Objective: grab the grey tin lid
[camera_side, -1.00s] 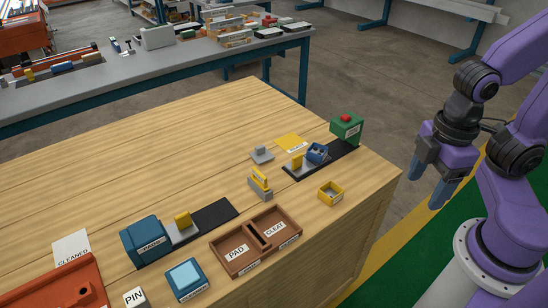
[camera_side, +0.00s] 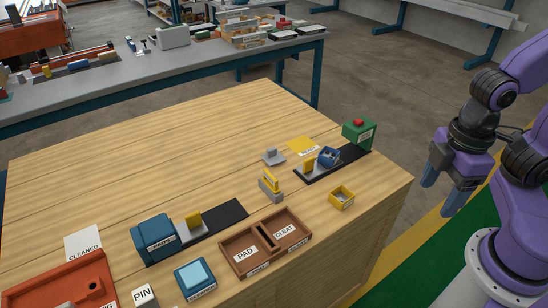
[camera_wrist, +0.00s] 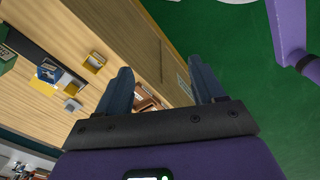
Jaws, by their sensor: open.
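The grey tin lid (camera_side: 273,157) appears to be the small flat grey square with a raised knob, lying on the wooden bench left of a yellow card in the side view. A pale grey piece (camera_wrist: 72,105) left of my fingers in the wrist view looks like the same lid, but it is too small to be sure. My gripper (camera_side: 442,186) is open and empty, pointing down beyond the bench's right edge, well apart from the lid. Its two fingers (camera_wrist: 160,90) also show in the wrist view, with the bench side and green floor between and around them.
Near the lid stand a grey-and-yellow fixture (camera_side: 270,186), a yellow open box (camera_side: 341,197), a blue box (camera_side: 328,156) on a dark strip and a green box with a red button (camera_side: 359,133). A brown two-part tray (camera_side: 240,251) lies nearer. The bench's far left is clear.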

